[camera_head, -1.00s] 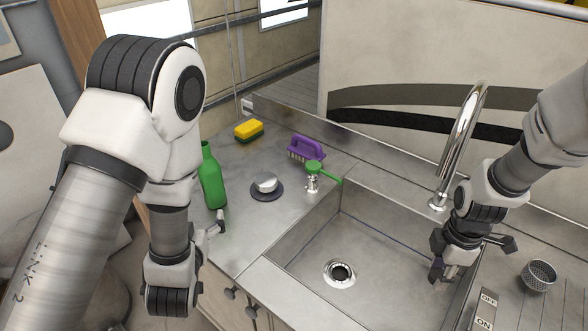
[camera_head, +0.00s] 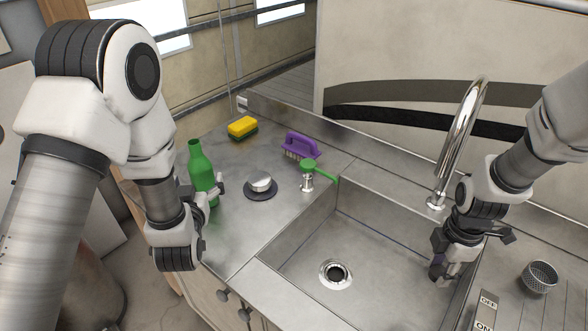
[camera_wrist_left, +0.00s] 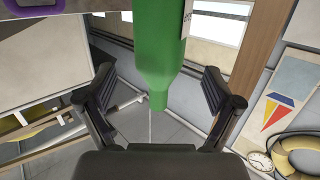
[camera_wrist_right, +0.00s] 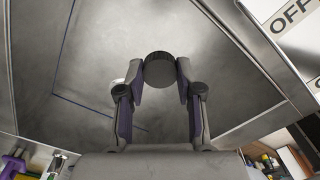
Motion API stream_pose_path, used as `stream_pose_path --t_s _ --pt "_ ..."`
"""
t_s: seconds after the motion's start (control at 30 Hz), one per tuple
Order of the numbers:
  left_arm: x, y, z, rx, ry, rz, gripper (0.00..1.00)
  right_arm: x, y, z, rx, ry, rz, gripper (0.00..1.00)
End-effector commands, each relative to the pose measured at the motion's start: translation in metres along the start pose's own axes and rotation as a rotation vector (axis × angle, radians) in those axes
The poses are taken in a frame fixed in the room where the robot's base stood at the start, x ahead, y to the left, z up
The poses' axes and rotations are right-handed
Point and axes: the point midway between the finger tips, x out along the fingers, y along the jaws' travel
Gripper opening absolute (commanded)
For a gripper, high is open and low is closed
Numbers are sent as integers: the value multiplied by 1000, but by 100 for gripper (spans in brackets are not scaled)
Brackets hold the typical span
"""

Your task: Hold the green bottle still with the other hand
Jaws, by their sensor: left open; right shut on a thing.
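The green bottle (camera_head: 201,170) stands upright on the left end of the metal counter. My left gripper (camera_head: 214,192) is open at the bottle's near side. In the left wrist view the bottle (camera_wrist_left: 160,50) shows between the two spread fingers, with a gap on each side; whether they touch it is not clear. My right gripper (camera_head: 443,264) is low at the right side of the sink. In the right wrist view it is shut on a dark, round, ribbed thing (camera_wrist_right: 159,70), mostly hidden by the fingers in the head view.
A round silver knob on a dark disc (camera_head: 261,184) sits right of the bottle. A yellow-green sponge (camera_head: 242,127), purple brush (camera_head: 300,146) and green-handled fitting (camera_head: 309,170) stand behind. The sink (camera_head: 350,240) has a tall faucet (camera_head: 459,140). A metal mesh cup (camera_head: 539,277) stands right.

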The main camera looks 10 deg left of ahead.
Motion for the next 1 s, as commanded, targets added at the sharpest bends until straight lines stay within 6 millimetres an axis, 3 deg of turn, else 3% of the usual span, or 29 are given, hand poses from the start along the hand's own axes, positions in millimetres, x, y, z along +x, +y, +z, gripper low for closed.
stream_pose_path --t_s 0.33,0.5,0.7,1.0 --pt "5 0 -2 0 -1 1 91 -4 0 0 0 0 0 24" --pt "31 -3 -10 -1 0 -1 91 -21 0 0 0 0 0 24" --pt "53 -2 -5 1 0 1 91 -23 0 0 0 0 -1 24" --pt "53 -2 -4 1 -1 1 91 -22 0 0 1 0 0 24"
